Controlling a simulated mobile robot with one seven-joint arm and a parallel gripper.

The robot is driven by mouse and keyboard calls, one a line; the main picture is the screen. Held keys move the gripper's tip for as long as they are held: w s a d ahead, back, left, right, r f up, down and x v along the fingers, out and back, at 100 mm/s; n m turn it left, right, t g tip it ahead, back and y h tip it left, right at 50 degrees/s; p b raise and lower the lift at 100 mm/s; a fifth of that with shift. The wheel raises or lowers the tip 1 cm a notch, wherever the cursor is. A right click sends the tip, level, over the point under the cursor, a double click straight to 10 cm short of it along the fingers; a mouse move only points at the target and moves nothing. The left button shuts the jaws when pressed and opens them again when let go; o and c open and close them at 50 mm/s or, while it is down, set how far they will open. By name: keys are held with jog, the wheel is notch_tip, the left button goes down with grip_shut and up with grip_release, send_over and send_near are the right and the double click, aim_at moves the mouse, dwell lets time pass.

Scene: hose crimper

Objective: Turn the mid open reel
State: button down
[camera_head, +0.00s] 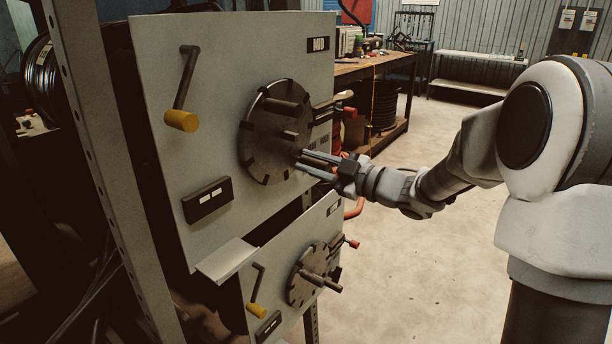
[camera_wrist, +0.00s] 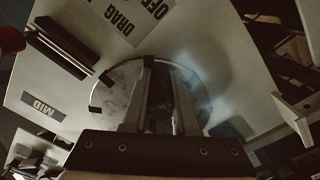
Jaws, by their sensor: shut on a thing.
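The mid reel (camera_head: 262,130) is a dark notched disc on the upper grey panel (camera_head: 215,95), which carries a MID label (camera_head: 318,44). Stubby pegs stick out of its face. My gripper (camera_head: 305,160) reaches in from the right, at the disc's lower right. Its fingers are closed around a peg of the reel, most of which they hide. In the wrist view, the fingers (camera_wrist: 165,85) stand in front of the pale-lit disc (camera_wrist: 112,82), and the held part is hard to make out.
A crank with a yellow knob (camera_head: 181,121) juts from the panel's left. A red-tipped lever (camera_head: 345,95) stands right of the reel, above my gripper. A lower panel has a similar smaller reel (camera_head: 305,275). The floor (camera_head: 400,270) to the right is clear.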

jog(key=shift+w+d+r+n, duration=0.3)
jog(key=shift+w+d+n, duration=0.05)
jog(key=shift+n, duration=0.15)
jog(key=shift+r, duration=0.1)
jog(key=c, duration=0.7)
grip_release()
jog(key=shift+b, duration=0.3)
jog(key=p+v, duration=0.2)
jog(key=v, duration=1.5)
jog(key=shift+s+d, duration=0.1)
jog(key=shift+s, duration=0.1)
